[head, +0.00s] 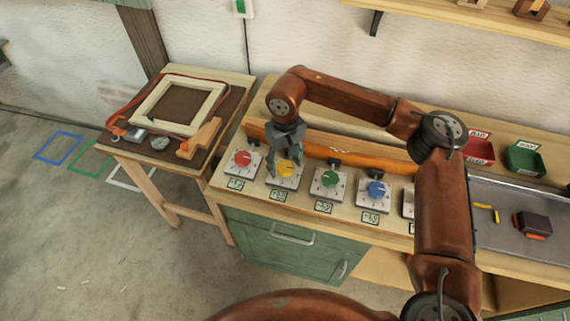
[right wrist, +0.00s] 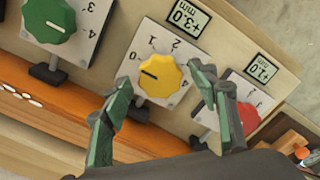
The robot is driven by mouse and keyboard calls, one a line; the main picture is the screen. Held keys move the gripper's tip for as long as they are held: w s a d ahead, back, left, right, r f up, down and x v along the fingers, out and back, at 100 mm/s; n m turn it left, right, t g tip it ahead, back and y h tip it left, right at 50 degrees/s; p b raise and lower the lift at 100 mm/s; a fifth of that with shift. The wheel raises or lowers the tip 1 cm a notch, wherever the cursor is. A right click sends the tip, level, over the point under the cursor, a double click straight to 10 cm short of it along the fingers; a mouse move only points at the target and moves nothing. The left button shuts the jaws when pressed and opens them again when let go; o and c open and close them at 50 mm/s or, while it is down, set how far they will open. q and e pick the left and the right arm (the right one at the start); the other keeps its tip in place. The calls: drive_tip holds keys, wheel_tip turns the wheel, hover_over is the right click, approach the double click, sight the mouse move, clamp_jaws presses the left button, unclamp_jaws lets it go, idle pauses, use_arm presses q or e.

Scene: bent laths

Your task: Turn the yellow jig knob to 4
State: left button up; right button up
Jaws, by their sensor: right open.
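The yellow jig knob (right wrist: 160,76) sits on a white dial plate (right wrist: 143,103) with numerals around it. Its dark mark points left in the right wrist view, nearest the 0; the 4 is on the opposite side. In the head view the yellow knob (head: 286,169) is second from the left in the row, partly covered by my gripper. My right gripper (head: 284,161) is open over it. In the right wrist view its green-padded fingers (right wrist: 161,80) stand either side of the knob, with no clear contact. My left gripper is out of view.
The red knob (head: 243,158) and green knob (head: 330,179) flank it closely; a blue knob (head: 377,189) is farther right. An orange bent lath (head: 350,151) runs behind the row. A side table (head: 247,80) with a frame stands at left.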

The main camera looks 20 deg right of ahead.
drive_tip(key=shift+f, duration=0.2)
drive_tip(key=shift+c, duration=0.2)
drive_tip(key=c, duration=1.1)
